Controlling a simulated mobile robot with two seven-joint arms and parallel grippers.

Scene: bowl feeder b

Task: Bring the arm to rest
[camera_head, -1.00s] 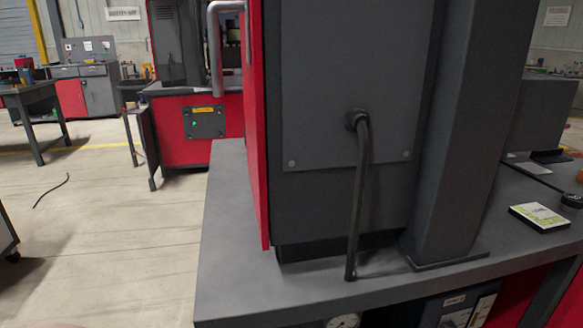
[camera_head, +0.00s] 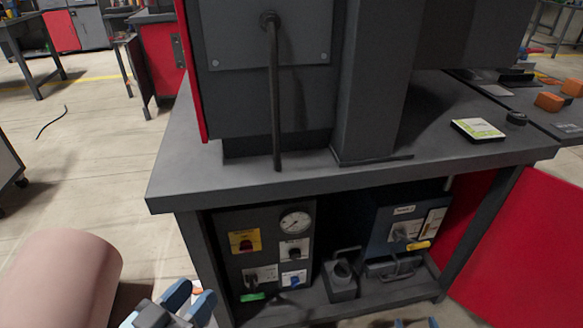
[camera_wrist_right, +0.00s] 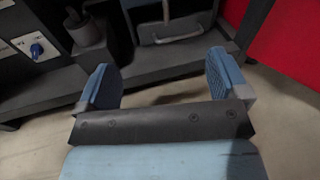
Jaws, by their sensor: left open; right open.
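My left gripper (camera_head: 193,297) shows at the bottom of the head view, its blue fingers apart and nothing between them. It is in front of the workbench (camera_head: 170,175), below the level of its top. My right gripper (camera_head: 415,323) barely enters the bottom edge of the head view. In the right wrist view its two blue fingers (camera_wrist_right: 163,82) are wide apart and empty. They face the low shelf under the bench, with floor below. Most of both arms is out of view.
Under the bench are a control panel with a gauge (camera_head: 295,222), a dark blue box (camera_head: 405,225) and a small grey container (camera_head: 341,278). A red door (camera_head: 525,245) stands at the right. A grey machine with a hose (camera_head: 276,100) is on top.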

